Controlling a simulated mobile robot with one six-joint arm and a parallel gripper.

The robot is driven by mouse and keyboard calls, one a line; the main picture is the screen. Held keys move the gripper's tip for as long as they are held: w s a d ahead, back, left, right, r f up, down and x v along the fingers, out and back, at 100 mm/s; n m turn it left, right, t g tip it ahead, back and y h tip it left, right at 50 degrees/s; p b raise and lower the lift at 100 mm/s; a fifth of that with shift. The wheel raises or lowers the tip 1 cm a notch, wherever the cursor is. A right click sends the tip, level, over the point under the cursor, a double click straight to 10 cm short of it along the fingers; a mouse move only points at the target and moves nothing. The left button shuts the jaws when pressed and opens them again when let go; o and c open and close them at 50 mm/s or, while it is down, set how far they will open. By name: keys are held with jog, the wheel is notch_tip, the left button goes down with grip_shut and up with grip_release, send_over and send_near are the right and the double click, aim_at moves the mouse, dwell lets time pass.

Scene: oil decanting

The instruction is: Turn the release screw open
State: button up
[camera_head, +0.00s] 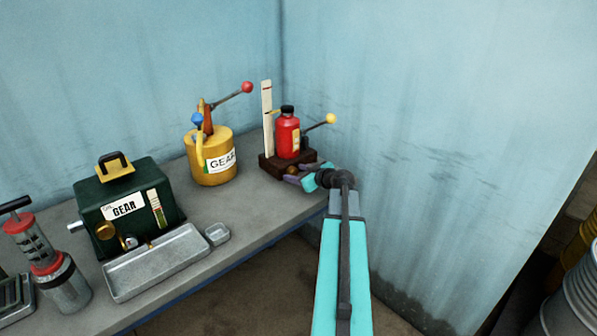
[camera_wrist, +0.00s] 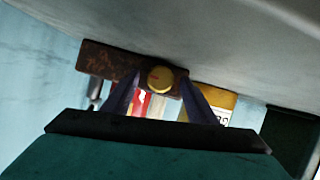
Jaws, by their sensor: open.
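The release screw is a round brass knob (camera_wrist: 160,78) on the front of a dark brown base block (camera_wrist: 105,60). In the head view the knob (camera_head: 291,170) shows small, low on the same block (camera_head: 268,166) with a red bottle (camera_head: 287,136) on top. My gripper (camera_head: 298,177) is at the front of the block. In the wrist view my gripper (camera_wrist: 159,88) is open, its two dark fingers on either side of the knob. A gap shows at the right finger; whether the left finger touches the knob I cannot tell.
A white upright scale (camera_head: 267,118) and a yellow-knobbed lever (camera_head: 330,118) rise from the block. A yellow GEAR can (camera_head: 211,168) stands to its left on the bench. A green GEAR box (camera_head: 128,207) and a metal tray (camera_head: 157,264) are farther left. The wall is close behind.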

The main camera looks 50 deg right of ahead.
jog(key=shift+w+f, duration=0.1)
jog(key=shift+w, duration=0.05)
jog(key=c, duration=1.1)
jog(key=shift+b, duration=0.4)
jog(key=shift+d+f+m+y+b, duration=0.15)
jog(key=shift+m+y+b, duration=0.25)
jog(key=shift+m+b, duration=0.4)
jog(key=shift+r+m+y+b, duration=0.2)
jog(key=shift+m+y+b, duration=0.5)
jog(key=shift+m+b, duration=0.1)
